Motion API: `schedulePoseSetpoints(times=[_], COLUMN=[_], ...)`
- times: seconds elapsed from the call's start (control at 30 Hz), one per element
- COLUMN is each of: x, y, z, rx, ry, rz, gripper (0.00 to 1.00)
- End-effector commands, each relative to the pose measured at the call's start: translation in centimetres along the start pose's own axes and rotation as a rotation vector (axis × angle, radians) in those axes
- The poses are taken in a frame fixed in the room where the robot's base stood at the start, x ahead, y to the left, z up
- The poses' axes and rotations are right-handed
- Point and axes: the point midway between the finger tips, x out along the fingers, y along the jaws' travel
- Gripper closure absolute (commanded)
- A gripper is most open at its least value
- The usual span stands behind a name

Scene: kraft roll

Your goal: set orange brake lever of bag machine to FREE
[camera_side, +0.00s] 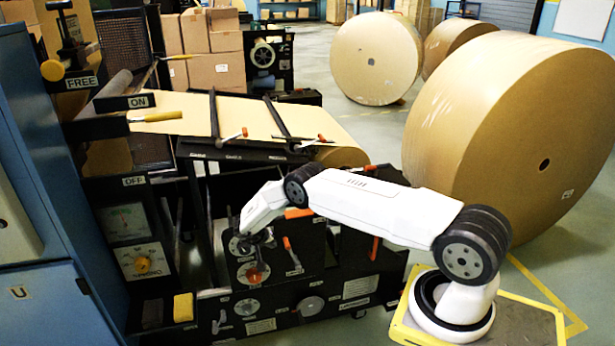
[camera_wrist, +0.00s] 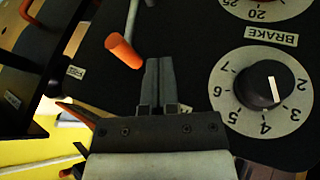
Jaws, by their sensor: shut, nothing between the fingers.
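My gripper (camera_wrist: 158,65) is shut and empty in front of the dark machine panel. In the wrist view an orange-tipped lever (camera_wrist: 123,52) on a grey rod is just left of my fingertips, with a small gap in the picture. An upside-down BRAKE label (camera_wrist: 271,36) sits to the right. A small white label (camera_wrist: 76,71) lies left of the lever; its word is too small to read surely.
A numbered dial with a black knob (camera_wrist: 258,85) is right of my fingers. An orange tapered part (camera_wrist: 76,115) is lower left. In the side view an orange handle (camera_side: 291,246) stands close by, and a FREE sign (camera_side: 82,84) hangs upper left. Large kraft rolls (camera_side: 510,115) stand behind.

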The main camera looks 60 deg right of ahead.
Motion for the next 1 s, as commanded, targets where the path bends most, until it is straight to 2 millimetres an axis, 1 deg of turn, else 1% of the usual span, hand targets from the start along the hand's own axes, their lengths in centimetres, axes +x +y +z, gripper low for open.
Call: schedulePoseSetpoints(times=[0.1,0.3,0.83,1.0], x=[0.5,1.0,1.1,1.2], y=[0.9,1.7,2.0,2.6], z=[0.0,0.0,0.0,-0.1], rx=[0.001,0.001,0.003,0.015], ry=[0.0,0.0,0.0,-0.007], rz=[0.001,0.0,-0.004,-0.034], gripper=[1.0,1.0,1.0,1.0])
